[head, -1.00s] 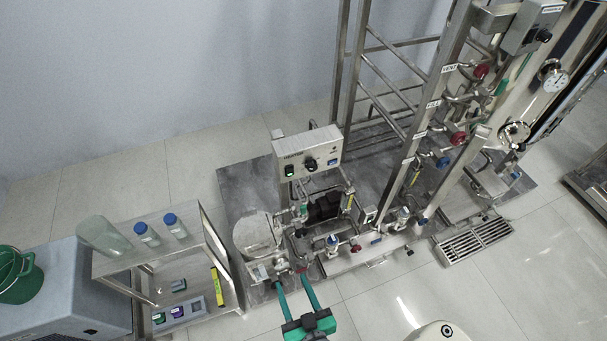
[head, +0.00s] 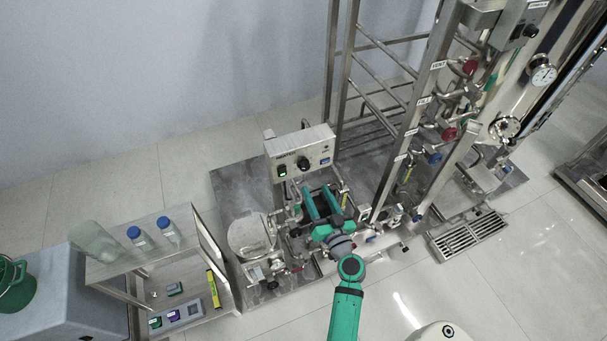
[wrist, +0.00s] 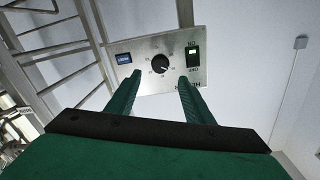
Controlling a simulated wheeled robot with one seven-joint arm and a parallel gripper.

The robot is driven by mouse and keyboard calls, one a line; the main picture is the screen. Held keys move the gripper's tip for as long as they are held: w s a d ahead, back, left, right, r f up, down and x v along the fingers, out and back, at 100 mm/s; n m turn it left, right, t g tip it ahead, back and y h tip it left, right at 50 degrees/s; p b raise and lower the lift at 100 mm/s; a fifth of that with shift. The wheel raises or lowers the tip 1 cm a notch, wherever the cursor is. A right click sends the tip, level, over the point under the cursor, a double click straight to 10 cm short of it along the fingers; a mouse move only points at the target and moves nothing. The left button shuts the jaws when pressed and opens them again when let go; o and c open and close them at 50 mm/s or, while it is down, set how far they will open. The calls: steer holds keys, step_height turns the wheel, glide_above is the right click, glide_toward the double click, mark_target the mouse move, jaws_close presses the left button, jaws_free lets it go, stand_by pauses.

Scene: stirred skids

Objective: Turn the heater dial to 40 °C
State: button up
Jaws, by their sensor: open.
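The heater box (head: 318,145) is a steel panel on the skid in the head view. Its black dial (head: 303,163) sits mid-panel, with a green-lit switch to its left and a small blue display to its right. In the wrist view the panel appears upside down, and the dial (wrist: 160,65) shows between and beyond my fingertips, with tick marks around it too small to read. My gripper (head: 320,190) is green, open and empty, just below the panel in the head view. Its fingers (wrist: 158,78) point at the panel in the wrist view, apart from the dial.
The switch (wrist: 193,55) and blue display (wrist: 123,58) flank the dial. Piping and a round vessel (head: 250,235) lie below the box. The tall steel frame with valves (head: 440,65) stands to the right. A shelf with blue-capped bottles (head: 138,236) is at left.

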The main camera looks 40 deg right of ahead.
mark_target(305, 169)
steer(key=x, duration=0.9)
steer(key=shift+w, duration=0.25)
steer(key=shift+c, duration=0.5)
